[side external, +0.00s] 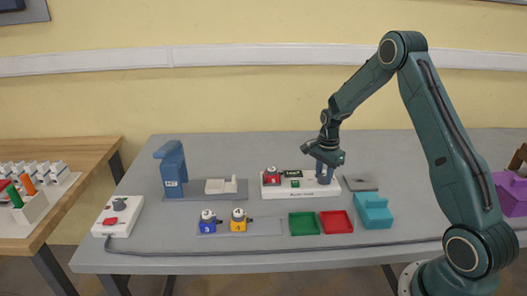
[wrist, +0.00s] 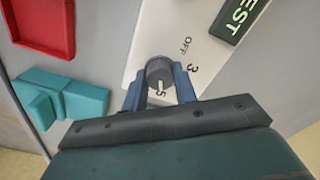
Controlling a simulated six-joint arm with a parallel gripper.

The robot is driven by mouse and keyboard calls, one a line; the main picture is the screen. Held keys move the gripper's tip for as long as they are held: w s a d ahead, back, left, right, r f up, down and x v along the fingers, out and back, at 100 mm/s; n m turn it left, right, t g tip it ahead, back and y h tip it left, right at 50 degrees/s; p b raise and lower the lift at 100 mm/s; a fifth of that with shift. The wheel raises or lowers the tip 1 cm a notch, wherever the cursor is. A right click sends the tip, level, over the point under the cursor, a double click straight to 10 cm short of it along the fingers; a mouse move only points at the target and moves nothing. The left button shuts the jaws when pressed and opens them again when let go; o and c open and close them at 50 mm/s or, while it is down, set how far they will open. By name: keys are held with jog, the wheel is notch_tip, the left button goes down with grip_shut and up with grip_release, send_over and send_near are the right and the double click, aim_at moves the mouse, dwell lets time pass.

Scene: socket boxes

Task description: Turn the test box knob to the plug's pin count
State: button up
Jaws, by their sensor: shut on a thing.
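My gripper (side external: 324,172) is over the box's right end, pointing down. In the wrist view my gripper (wrist: 160,88) is shut on the dark round knob (wrist: 160,70), a finger on each side. The other markings are hidden. The plug's pins cannot be seen.
A green tray (side external: 304,232), a red tray (side external: 349,230) and a teal box (side external: 373,218) stand in front. A blue plug (side external: 208,227) and a yellow plug (side external: 239,226) stand left of the trays. A blue stand (side external: 172,180) and a white switch box (side external: 108,222) are further left.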

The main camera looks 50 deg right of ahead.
aim_at(324, 176)
jog(key=shift+r+m, duration=0.1)
jog(key=shift+m, duration=0.4)
jog(key=o, duration=1)
notch_tip(324, 176, up, 14)
jog(key=shift+f, duration=0.1)
dwell(0.5)
